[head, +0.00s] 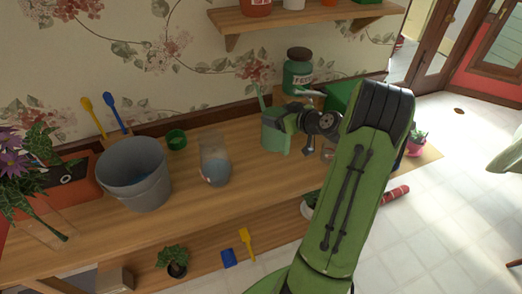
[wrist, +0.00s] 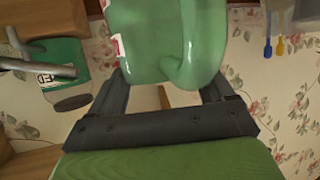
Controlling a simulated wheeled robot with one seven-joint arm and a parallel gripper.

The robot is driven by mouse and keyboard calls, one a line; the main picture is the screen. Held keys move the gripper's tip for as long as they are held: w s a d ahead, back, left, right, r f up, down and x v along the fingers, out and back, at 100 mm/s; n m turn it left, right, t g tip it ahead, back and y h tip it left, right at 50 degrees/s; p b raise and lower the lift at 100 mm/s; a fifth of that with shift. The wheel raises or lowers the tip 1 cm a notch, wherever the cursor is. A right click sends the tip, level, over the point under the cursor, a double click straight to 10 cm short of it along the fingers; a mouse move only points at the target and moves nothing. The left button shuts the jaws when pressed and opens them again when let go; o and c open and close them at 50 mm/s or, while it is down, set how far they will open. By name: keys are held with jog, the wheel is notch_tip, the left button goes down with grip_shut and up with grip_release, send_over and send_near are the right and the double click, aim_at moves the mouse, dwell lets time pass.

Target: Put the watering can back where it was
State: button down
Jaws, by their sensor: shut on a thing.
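The pale green watering can (head: 273,136) is at the right part of the wooden bench, with a thin upright part rising at its left. My gripper (head: 290,122) is at its right side, with the fingers partly hidden. In the wrist view, the can (wrist: 175,40) fills the top middle and shows a curved, handle-like part between the fingers. My gripper (wrist: 163,95) is shut on the can there. Whether the can's base touches the bench is hard to tell.
A green feed jar (head: 298,72) stands behind the can. A clear glass (head: 215,165), a small green pot (head: 176,139) and a grey bucket (head: 135,182) stand to the left. A wall shelf (head: 300,15) is above.

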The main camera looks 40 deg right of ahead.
aim_at(283, 140)
jog(key=f, duration=0.9)
jog(key=shift+s+f+b, duration=0.3)
jog(key=shift+s+b, duration=0.05)
jog(key=shift+b, duration=0.05)
jog(key=shift+f+b, duration=0.15)
jog(key=shift+b, duration=0.15)
grip_release()
